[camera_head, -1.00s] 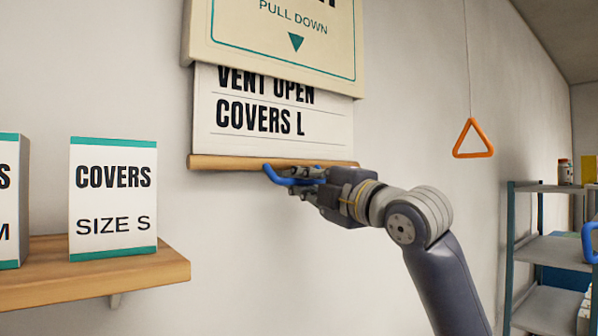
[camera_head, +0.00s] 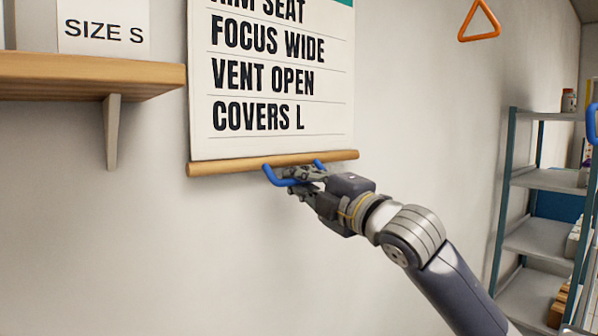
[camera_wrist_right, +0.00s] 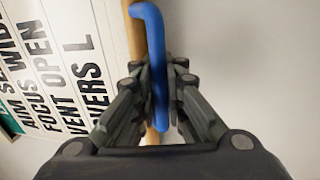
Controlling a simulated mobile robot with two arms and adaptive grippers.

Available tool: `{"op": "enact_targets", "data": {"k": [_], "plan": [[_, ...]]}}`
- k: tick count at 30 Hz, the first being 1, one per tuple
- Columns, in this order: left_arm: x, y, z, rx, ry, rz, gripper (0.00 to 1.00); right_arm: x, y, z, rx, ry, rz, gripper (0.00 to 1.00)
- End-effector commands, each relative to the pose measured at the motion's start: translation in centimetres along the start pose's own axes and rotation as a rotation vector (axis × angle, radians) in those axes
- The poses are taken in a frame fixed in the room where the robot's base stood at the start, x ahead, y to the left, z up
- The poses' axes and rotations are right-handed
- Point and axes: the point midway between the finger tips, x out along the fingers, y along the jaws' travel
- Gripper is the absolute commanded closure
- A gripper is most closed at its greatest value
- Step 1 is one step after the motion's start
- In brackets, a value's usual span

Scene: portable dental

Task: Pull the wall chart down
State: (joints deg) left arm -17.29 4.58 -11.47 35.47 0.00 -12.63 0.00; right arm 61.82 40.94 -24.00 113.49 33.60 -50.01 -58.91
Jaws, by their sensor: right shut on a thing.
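The wall chart (camera_head: 270,75) hangs on the wall, with lines such as "FOCUS WIDE", "VENT OPEN" and "COVERS L" showing; its top is out of view. A wooden rod (camera_head: 225,165) runs along its bottom edge, with a blue handle (camera_head: 270,175) fixed to it. My right gripper (camera_head: 300,179) is shut on the blue handle. In the right wrist view the handle (camera_wrist_right: 151,40) lies between the two fingers, in front of the rod (camera_wrist_right: 135,45) and beside the chart's text. My left gripper is not in view.
A wooden shelf (camera_head: 60,75) with a "SIZE S" box (camera_head: 105,28) is at the upper left. An orange triangular pull (camera_head: 479,20) hangs at the upper right. A metal rack (camera_head: 545,180) stands at the right. The wall below the chart is clear.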

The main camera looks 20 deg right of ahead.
Motion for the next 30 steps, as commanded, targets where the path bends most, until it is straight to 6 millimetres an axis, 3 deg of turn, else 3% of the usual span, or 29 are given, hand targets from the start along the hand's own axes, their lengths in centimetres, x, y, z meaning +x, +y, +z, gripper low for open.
{"op": "enact_targets", "data": {"k": [11,12,15,25,30], "plan": [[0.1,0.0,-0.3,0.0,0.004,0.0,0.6,-0.1,0.1,-0.1,-0.001,0.001,0.006,1.0],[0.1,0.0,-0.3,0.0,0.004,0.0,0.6,-0.1,0.1,-0.1,-0.001,0.001,0.006,0.85],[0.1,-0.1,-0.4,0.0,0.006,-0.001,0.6,-0.1,0.1,0.0,-0.001,0.001,0.006,0.69],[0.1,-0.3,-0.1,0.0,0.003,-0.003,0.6,-0.2,0.0,0.0,-0.001,0.0,0.003,0.69],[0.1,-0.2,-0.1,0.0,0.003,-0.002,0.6,-1.5,-0.1,0.1,-0.003,-0.002,0.002,0.69]]}}
